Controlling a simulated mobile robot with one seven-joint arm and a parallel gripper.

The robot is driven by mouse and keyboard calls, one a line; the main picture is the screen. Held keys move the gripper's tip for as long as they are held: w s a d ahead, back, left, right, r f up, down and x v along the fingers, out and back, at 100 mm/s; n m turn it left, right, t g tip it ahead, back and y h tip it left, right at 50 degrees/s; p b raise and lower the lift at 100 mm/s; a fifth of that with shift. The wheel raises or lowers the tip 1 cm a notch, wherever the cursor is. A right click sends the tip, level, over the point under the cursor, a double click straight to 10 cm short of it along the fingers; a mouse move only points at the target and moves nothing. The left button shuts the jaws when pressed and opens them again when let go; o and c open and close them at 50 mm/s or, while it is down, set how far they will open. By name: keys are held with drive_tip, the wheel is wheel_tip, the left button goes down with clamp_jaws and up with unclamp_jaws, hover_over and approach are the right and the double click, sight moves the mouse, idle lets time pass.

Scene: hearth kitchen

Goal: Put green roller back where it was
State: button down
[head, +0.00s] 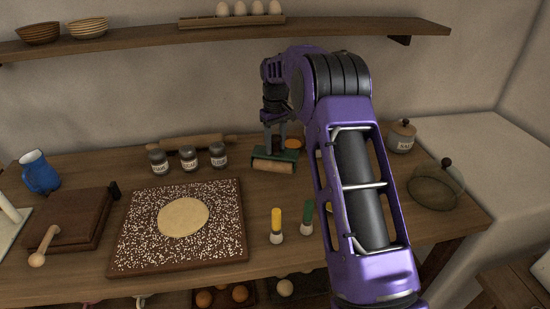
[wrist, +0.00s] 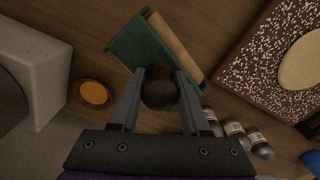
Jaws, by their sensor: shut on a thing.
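The green roller has a green body and a pale wooden cylinder along one side. It shows in the head view (head: 275,165) at the back middle of the table, and in the wrist view (wrist: 143,47). My gripper (head: 275,143) is above it, pointing down. In the wrist view the fingers (wrist: 160,95) are shut on a dark round knob (wrist: 160,85) on top of the roller. The roller is at or very near the tabletop; I cannot tell whether it touches.
A floured board (head: 135,225) with dough lies left. Three jars (head: 189,158) and a rolling pin (head: 192,142) stand behind it. An orange disc (wrist: 94,92) is near the roller. Yellow-topped (head: 276,225) and green-topped (head: 307,217) bottles stand in front. A glass dome (head: 436,187) is right.

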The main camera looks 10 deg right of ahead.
sight(275, 156)
wheel_tip(275, 156, down, 4)
drive_tip(key=shift+f, duration=0.25)
drive_tip(key=shift+s+f+b, duration=0.15)
drive_tip(key=shift+f+b, duration=0.2)
drive_tip(key=shift+f, duration=0.35)
drive_tip(key=shift+c, duration=1.9)
unclamp_jaws()
drive_tip(key=shift+s+f, duration=0.1)
drive_tip(key=shift+s, duration=0.05)
drive_tip(key=shift+a, duration=0.1)
drive_tip(key=r, duration=0.4)
drive_tip(key=r+p, duration=0.1)
drive_tip(key=r, duration=0.8)
drive_tip(key=shift+w+r, duration=0.25)
drive_tip(key=shift+r, duration=0.05)
